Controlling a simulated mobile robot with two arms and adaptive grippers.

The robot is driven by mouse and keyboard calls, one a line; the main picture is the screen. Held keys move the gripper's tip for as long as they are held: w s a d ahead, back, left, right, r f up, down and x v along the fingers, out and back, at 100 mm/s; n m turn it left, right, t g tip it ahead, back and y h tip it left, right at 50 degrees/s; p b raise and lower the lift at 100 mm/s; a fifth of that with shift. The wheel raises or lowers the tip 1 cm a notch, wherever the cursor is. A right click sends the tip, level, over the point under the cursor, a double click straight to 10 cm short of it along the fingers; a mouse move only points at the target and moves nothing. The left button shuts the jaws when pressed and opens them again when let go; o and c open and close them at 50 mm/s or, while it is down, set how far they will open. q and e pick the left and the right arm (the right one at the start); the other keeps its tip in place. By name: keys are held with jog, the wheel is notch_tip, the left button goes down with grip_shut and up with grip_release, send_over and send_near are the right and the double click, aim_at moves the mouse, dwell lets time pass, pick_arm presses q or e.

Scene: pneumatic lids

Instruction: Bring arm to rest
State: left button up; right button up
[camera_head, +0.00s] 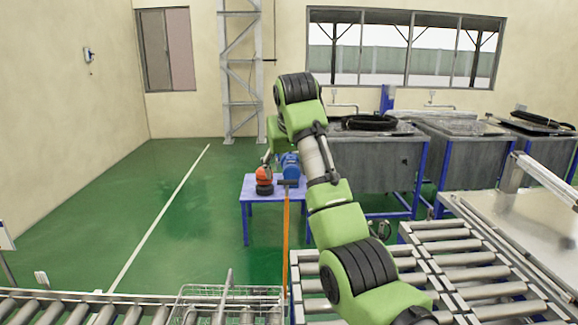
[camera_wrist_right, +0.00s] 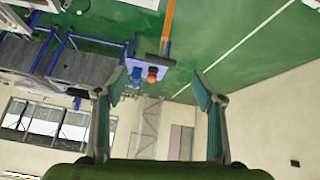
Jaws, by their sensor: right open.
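My right arm, green with black ribbed joints, rises from the lower right of the head view and folds over at the top. Its gripper (camera_head: 267,160) points away from me, small and partly hidden behind the arm. In the right wrist view the two fingers of this gripper (camera_wrist_right: 159,80) stand wide apart with nothing between them. The wrist picture is upside down. A blue table (camera_head: 262,196) with an orange-red object (camera_head: 264,174) and a blue machine (camera_head: 291,166) stands beyond the gripper. My left gripper is not in view.
Roller conveyors (camera_head: 470,262) run along the front and right. A wire basket (camera_head: 240,292) sits on the front rollers. Grey tanks (camera_head: 372,165) on blue frames stand at the back right. An orange post (camera_head: 286,240) rises near the table. The green floor at left is clear.

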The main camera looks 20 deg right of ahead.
jog(key=shift+s+r, duration=0.2)
jog(key=shift+r, duration=0.15)
jog(key=shift+f, duration=0.15)
